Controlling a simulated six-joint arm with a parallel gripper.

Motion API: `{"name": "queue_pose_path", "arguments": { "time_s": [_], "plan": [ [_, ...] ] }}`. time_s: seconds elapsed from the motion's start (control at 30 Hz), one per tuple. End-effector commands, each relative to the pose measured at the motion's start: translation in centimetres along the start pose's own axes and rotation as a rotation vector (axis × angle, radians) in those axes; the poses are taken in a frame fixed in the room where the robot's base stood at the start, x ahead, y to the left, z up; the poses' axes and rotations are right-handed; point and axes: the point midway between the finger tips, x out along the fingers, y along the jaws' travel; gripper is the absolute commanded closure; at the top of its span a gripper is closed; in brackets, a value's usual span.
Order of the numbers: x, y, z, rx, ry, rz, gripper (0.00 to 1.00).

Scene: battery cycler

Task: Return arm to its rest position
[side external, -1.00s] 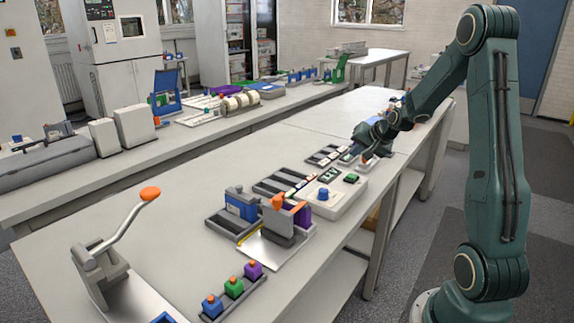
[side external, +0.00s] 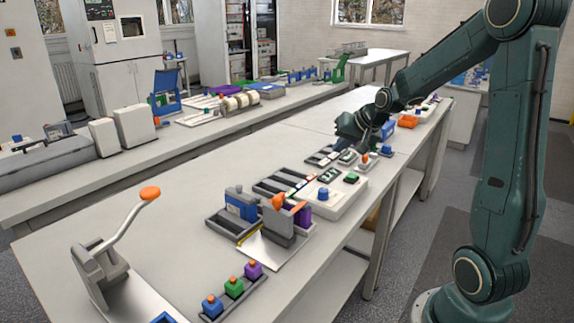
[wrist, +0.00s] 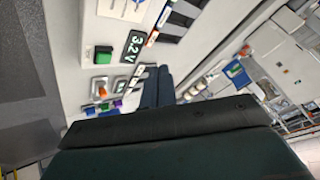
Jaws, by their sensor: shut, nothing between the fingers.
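My dark teal gripper (side external: 362,148) is over the far half of the long front table (side external: 185,190), above a row of small devices. Its fingertips are small and partly hard to make out in the side view. In the wrist view, the two fingers of my gripper (wrist: 158,82) lie together with nothing visible between them. My wrist housing hides the lower part of that view.
Near the gripper are a white unit with a blue knob (side external: 323,194), a green button (wrist: 103,52) and a 3.2 V display (wrist: 133,46). A lever press (side external: 100,265) stands front left. The table's middle is largely clear.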

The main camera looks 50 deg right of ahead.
Motion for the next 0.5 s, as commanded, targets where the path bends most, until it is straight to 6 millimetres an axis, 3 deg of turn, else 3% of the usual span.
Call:
{"name": "queue_pose_path", "arguments": {
  "time_s": [0.03,0.2,0.5],
  "plan": [
    [-1.2,-1.4,0.8,-0.045,-0.011,-0.007,1.0],
    [-4.8,-4.7,4.2,-0.183,-0.061,-0.016,1.0],
    [-11.1,-7.8,10.4,-0.411,-0.137,-0.034,1.0]
  ]
}}
